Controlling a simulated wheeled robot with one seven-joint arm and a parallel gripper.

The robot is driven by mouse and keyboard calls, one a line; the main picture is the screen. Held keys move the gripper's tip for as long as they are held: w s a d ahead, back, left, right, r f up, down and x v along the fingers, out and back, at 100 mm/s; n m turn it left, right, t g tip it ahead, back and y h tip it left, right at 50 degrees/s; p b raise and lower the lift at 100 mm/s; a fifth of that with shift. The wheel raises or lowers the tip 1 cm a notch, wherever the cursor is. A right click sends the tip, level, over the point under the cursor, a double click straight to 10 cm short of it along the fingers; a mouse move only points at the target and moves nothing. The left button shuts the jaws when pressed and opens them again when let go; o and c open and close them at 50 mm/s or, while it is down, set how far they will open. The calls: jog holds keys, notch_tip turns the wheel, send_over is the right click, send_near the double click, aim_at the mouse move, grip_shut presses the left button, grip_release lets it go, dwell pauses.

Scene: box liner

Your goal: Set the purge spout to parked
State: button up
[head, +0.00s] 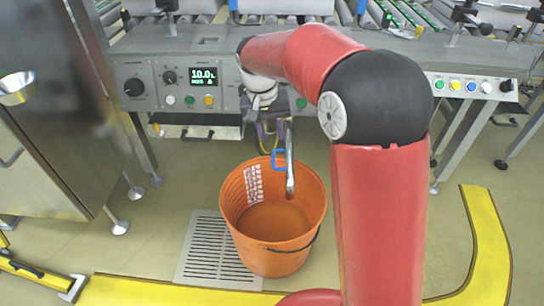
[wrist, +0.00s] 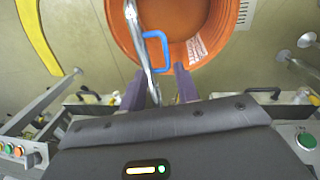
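The purge spout is a bent metal pipe (head: 290,170) with a blue loop handle (head: 278,161). It hangs down over the orange bucket (head: 312,205) in the head view. In the wrist view the pipe (wrist: 134,28) and its blue handle (wrist: 165,48) show in front of the bucket (wrist: 205,15). My gripper (head: 271,143) points down beside the pipe, just above the handle. In the wrist view my gripper's purple fingers (wrist: 160,80) are apart, with the handle just beyond their tips. I cannot tell whether the left finger touches the pipe.
A control panel (head: 225,85) with knobs, buttons and a lit display lies behind my gripper. A floor grate (head: 205,250) lies under and left of the bucket. A metal cabinet (head: 50,100) stands at left. Yellow floor edging (head: 488,240) runs along the front and right.

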aim_at(273, 160)
jog(key=f, duration=0.3)
jog(key=f+b, duration=0.1)
jog(key=f, duration=0.5)
jog(key=shift+w+d+b, duration=0.2)
jog(key=shift+w+b, duration=0.1)
jog(key=shift+w, duration=0.05)
grip_shut()
